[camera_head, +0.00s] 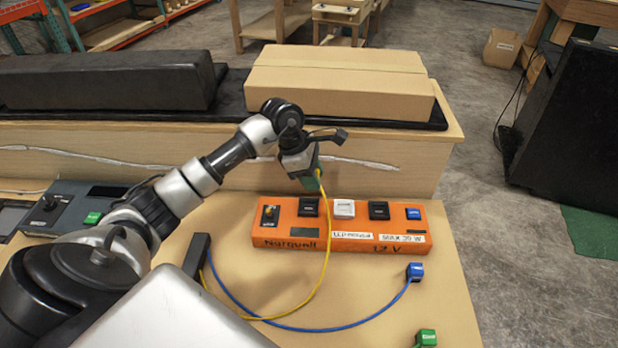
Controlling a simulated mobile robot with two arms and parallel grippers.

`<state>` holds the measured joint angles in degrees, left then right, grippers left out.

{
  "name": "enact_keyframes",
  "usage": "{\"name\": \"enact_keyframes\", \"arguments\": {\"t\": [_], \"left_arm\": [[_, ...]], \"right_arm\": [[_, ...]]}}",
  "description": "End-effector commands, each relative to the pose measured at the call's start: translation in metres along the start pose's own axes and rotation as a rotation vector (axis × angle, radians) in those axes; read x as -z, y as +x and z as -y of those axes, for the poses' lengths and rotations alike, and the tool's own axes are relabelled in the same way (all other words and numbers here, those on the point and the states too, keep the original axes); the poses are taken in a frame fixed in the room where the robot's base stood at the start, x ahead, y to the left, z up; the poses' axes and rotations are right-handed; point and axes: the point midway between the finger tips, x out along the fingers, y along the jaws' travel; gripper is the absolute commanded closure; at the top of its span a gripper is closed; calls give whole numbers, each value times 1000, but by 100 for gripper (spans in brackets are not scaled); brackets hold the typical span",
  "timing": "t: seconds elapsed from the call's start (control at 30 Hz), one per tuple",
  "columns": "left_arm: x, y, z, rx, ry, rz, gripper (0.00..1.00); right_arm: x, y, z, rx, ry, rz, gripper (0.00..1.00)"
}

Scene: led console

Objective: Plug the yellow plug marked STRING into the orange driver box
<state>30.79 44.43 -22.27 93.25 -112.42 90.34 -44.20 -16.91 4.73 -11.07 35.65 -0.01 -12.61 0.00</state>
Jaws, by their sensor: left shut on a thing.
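The orange driver box (340,243) lies on the tan bench top. Its top carries a yellow-and-black part at the left, two black parts, a white part and a blue part in a row. Its front has handwriting and white labels. My left gripper (311,182) is above and behind the box's left half, pointing down, with greenish fingertips. It is shut where the end of a yellow cable (328,245) meets it. The yellow plug itself is mostly hidden by the fingers, and its STRING mark cannot be read. The right gripper is not in view.
A black block (197,255) has the yellow cable and a blue cable running from it. A cardboard box (340,82) stands on the raised shelf behind. A grey console (70,208) sits left.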

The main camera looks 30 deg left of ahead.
Motion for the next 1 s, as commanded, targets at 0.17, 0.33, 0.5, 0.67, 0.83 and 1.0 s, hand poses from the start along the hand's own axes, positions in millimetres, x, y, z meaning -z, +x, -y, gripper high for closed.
{"name": "enact_keyframes", "arguments": {"t": [0.17,0.33,0.5,0.67,0.83,1.0], "left_arm": [[12,2,-9,-43,-102,1,92],[15,10,-9,-42,-101,0,92],[20,23,-8,-39,-100,0,92],[26,38,-8,-40,-98,1,92],[34,54,-8,-41,-97,-1,92],[38,65,-8,-42,-96,0,92]], "right_arm": [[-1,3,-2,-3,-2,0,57],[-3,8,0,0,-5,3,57],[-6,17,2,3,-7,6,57],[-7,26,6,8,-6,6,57],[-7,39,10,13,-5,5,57],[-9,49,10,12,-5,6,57]]}}
